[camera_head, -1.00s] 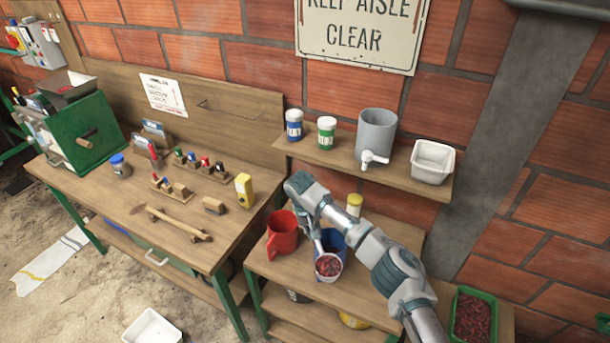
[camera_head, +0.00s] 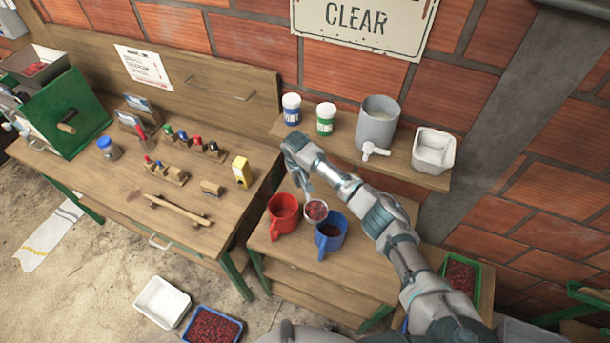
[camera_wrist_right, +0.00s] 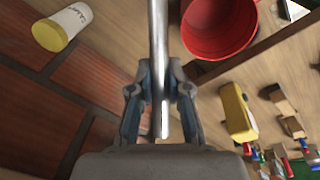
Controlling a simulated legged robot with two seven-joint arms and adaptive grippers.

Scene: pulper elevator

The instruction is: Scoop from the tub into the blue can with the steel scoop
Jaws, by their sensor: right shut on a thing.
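The blue can (camera_head: 325,250) stands on the low wooden table with dark red material visible inside. The steel scoop (camera_head: 317,221) shows left of and behind the blue can's mouth, near the red can, with red material in its bowl. My right gripper (camera_head: 304,176) is shut on the scoop's handle, and the wrist view shows the handle (camera_wrist_right: 158,45) between its fingers (camera_wrist_right: 158,95). The scoop's bowl is out of the wrist view. A green tub (camera_head: 478,291) of red cherries sits at the right, partly hidden by my right arm. My left gripper is not in view.
The red can (camera_head: 283,226) stands close left of the blue can. A shelf (camera_head: 400,172) above holds two jars, a grey dispenser (camera_head: 377,120) and a white container (camera_head: 433,150). A blue tray (camera_head: 238,338) of cherries and a white tray (camera_head: 162,302) lie on the floor.

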